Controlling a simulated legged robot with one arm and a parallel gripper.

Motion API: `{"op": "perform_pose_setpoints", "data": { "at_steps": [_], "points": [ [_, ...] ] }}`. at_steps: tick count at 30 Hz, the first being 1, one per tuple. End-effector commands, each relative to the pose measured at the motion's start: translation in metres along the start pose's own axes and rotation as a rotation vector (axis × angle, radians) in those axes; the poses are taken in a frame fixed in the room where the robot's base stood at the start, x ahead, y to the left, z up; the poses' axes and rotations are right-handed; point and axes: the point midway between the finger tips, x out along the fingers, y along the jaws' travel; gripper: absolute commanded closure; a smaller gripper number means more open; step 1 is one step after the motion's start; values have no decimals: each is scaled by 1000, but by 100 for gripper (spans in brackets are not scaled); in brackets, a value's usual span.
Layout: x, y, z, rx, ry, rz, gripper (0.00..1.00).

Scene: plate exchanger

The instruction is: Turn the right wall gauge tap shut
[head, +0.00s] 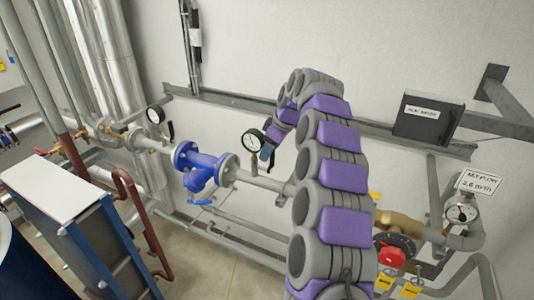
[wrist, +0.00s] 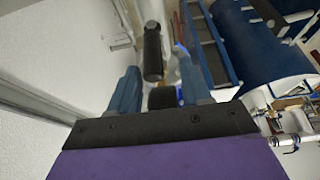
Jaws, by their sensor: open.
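The right wall gauge (head: 252,141), a white dial with a black rim, stands on the pipe just right of the blue strainer. My gripper (head: 268,152) is close beside it on its right, and my arm hides part of the pipe behind. In the wrist view my gripper (wrist: 158,64) is open, with one blue finger on each side. A black lever handle (wrist: 152,45), which looks like the gauge tap's handle, stands between the fingertips. I cannot tell whether either finger touches it. A dark round part (wrist: 162,96) shows lower between the fingers.
A second gauge (head: 155,115) with a black tap lever (head: 171,131) stands left of the blue strainer (head: 198,166). Another gauge (head: 461,214) and a red knob (head: 391,257) are at the right. A wall rail (head: 235,101) runs behind my arm.

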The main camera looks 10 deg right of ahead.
Motion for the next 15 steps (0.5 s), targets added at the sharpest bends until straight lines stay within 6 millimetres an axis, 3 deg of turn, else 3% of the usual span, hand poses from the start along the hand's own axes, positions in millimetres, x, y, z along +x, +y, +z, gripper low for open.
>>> {"op": "perform_pose_setpoints", "data": {
  "at_steps": [6, 15],
  "points": [
    [18, 2, 4, 3, 1, -3, 52],
    [22, 0, 1, 1, 0, 0, 52]
  ]
}}
